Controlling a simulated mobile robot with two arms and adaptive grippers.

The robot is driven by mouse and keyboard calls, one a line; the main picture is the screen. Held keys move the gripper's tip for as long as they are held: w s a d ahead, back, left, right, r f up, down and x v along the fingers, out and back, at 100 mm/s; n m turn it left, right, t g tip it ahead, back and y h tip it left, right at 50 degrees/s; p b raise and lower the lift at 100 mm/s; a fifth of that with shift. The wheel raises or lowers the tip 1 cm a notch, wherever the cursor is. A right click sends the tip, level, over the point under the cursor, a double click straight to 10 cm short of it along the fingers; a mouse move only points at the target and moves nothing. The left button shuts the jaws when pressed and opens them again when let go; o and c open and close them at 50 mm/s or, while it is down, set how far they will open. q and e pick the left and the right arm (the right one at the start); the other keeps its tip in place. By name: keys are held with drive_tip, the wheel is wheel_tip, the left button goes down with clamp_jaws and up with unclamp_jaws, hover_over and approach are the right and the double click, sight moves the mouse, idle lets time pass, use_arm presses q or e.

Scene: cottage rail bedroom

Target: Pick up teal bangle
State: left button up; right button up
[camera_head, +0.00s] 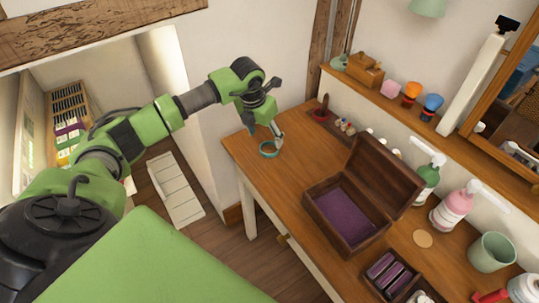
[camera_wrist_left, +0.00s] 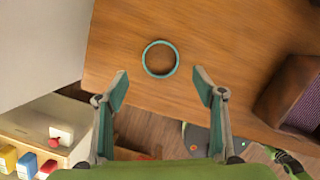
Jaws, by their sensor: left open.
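The teal bangle (camera_head: 269,150) lies flat on the wooden table near its far left corner. In the left wrist view the bangle (camera_wrist_left: 160,59) lies just beyond the fingertips, roughly centred between them. My left gripper (camera_head: 276,139) is right at the bangle in the head view. In the left wrist view the left gripper (camera_wrist_left: 161,85) is open with nothing between its fingers. I cannot tell how high the fingertips are above the table.
An open wooden box (camera_head: 320,222) with purple lining stands right of the bangle on the table (camera_head: 266,182). Pump bottles, a green cup (camera_head: 492,252) and a small divided tray stand farther right. A wall shelf (camera_head: 375,98) runs behind. The table around the bangle is clear.

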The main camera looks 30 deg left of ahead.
sight(270, 150)
use_arm(q)
drive_tip(key=shift+w+f+b, duration=0.15)
drive_tip(key=shift+f+b, duration=0.15)
drive_tip(key=shift+f, duration=0.7)
drive_tip(key=b+x, duration=0.3)
drive_tip(key=shift+w+f, duration=0.15)
drive_tip(key=shift+f, duration=0.15)
drive_tip(key=shift+w+f+b, duration=0.15)
drive_tip(key=shift+f+b, duration=0.1)
drive_tip(key=shift+b, duration=0.05)
use_arm(e)
drive_tip(key=f, duration=0.1)
drive_tip(key=w+f, duration=0.1)
drive_tip(key=f, duration=0.1)
drive_tip(key=w+f, duration=0.1)
drive_tip(key=shift+w+a+f, duration=0.1)
drive_tip(key=shift+f, duration=0.1)
use_arm(q)
drive_tip(key=c, duration=1.1)
